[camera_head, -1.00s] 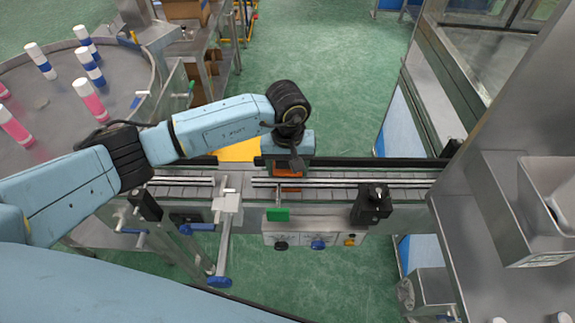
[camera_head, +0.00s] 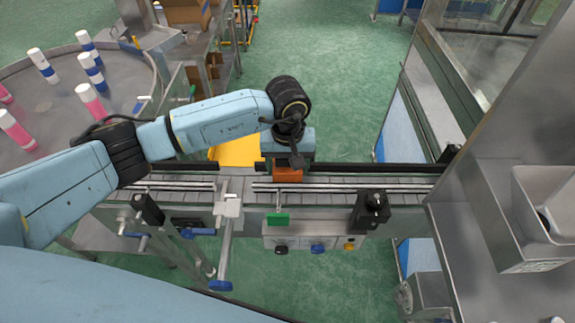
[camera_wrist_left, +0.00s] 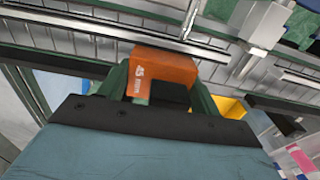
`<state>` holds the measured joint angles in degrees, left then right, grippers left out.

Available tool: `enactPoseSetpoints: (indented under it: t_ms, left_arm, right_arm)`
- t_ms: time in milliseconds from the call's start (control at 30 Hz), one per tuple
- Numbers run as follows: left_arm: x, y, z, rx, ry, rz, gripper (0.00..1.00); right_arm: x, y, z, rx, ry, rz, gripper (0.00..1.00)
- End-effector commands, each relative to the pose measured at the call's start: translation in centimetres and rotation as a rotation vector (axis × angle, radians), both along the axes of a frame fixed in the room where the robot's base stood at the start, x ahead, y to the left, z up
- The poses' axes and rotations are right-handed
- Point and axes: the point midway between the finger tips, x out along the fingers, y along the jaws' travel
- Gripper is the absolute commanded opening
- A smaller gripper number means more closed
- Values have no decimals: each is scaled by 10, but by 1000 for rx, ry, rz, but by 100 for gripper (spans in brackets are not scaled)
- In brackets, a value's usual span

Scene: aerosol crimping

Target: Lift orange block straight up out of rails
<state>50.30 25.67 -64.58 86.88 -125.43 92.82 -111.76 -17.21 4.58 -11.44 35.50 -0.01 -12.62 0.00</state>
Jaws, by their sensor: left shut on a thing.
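The orange block (camera_head: 288,175) shows just below my left gripper (camera_head: 288,168) in the head view, over the conveyor (camera_head: 330,184) and its rails. The conveyor rail (camera_wrist_left: 120,35) runs past behind the block in this view. The block appears above or level with the rails; its exact height is hard to tell. My right gripper is not in view.
A round table (camera_head: 120,93) with pink, blue and white cans stands at the left. A yellow tray (camera_head: 238,152) lies behind the conveyor. A steel machine (camera_head: 500,215) stands at the right. A small green plate (camera_head: 278,219) is on the conveyor's front side.

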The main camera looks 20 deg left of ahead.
Motion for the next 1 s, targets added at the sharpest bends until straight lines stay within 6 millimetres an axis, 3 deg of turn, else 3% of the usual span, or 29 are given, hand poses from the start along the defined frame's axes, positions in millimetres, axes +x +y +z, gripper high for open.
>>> enactPoseSetpoints:
  t_ms: [1000]
  left_arm:
    - [1,0,37,1,-2,0,34]
  right_arm:
    - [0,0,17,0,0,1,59]
